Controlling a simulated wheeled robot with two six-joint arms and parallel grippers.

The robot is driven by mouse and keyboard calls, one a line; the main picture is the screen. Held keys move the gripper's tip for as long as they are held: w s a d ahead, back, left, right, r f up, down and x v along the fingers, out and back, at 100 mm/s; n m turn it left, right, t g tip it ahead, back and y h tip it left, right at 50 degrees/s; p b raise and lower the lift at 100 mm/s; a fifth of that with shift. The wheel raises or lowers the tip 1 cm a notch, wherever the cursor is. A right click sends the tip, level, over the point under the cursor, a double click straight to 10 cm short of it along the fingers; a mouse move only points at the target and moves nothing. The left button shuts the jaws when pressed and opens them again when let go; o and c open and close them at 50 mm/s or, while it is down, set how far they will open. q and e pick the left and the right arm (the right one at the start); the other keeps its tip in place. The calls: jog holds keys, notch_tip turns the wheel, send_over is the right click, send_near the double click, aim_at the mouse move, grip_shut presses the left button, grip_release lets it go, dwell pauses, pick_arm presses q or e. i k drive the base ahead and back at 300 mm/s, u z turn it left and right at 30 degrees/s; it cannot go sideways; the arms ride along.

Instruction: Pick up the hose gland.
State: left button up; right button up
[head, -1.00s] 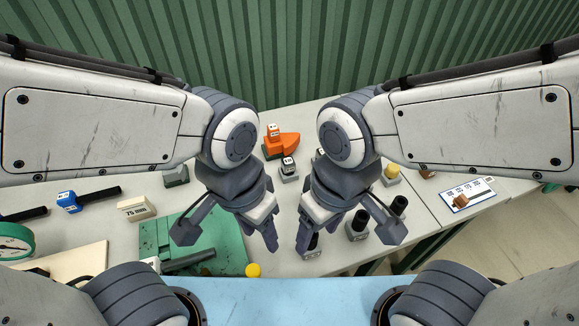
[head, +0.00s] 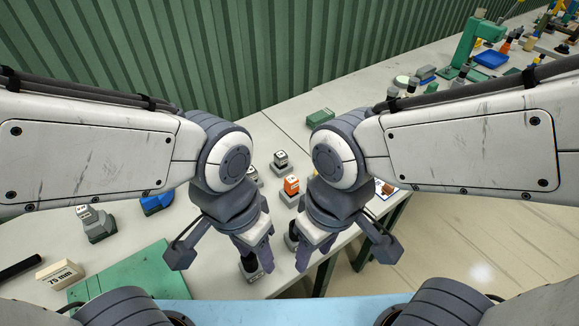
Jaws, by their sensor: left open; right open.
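I cannot tell for certain which of the small parts is the hose gland. My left gripper (head: 262,258) is open, above the bench's front part, and partly hides a dark cylinder on a pale base (head: 250,270). My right gripper (head: 313,255) is open near the bench edge, with another based part partly hidden beside it. I see nothing held in either gripper.
A green mat (head: 135,283), a "75 mm" block (head: 60,275), a blue part (head: 156,204) and a grey part (head: 98,226) are at left. A green block (head: 320,117) lies further back. A green press stand (head: 468,45) and blue tray (head: 491,58) are far right. Floor is open at right.

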aim_at(280, 157)
jog(key=z, duration=0.15)
jog(key=k, duration=0.85)
jog(key=u, duration=0.3)
